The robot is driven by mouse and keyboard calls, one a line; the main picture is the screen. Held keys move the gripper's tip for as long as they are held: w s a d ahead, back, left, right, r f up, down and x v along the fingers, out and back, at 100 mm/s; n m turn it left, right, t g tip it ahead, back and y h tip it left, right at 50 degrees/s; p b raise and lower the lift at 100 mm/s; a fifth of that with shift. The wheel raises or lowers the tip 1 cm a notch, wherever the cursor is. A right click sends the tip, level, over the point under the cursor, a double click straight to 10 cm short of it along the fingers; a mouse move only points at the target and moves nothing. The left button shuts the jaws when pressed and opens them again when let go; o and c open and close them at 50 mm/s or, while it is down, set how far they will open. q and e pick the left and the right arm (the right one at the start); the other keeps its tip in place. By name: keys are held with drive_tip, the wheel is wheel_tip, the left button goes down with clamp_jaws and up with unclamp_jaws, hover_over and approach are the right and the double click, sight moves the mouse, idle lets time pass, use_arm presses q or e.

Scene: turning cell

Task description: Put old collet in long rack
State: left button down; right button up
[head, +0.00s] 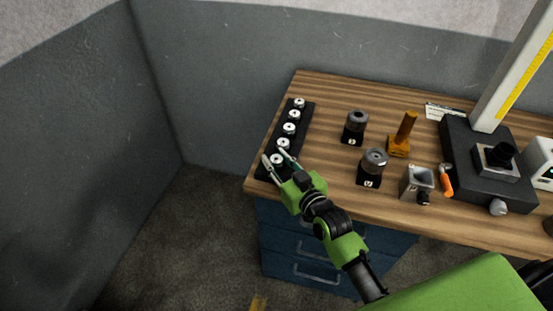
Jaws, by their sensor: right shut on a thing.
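The long rack (303,126) is a narrow black block along the left edge of the wooden bench. Several silvery collets with dark centre holes sit in a row on it. My right gripper (277,158) is at the rack's near end, its two fingers on either side of the nearest collet (277,160). It is shut on this collet, which is at the last place of the row. The fingers and wrist hide part of the near end, so I cannot tell whether the collet is fully seated. My left gripper is not in view.
Two dark holders with grey round parts (355,118) (375,161) stand right of the rack. An orange-brown stand (403,137), a grey square block (416,182), an orange-handled tool (446,182) and a black base (467,148) with a tall column stand farther right. Bare wood separates rack and holders.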

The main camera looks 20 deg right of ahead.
drive_tip(key=o, duration=1.2)
drive_tip(key=b+v, duration=0.1)
drive_tip(key=v, duration=0.9)
drive_tip(key=shift+s, duration=0.2)
drive_tip(key=shift+b+v, duration=0.3)
drive_tip(key=shift+v, duration=0.55)
drive_tip(key=shift+w+r, duration=0.1)
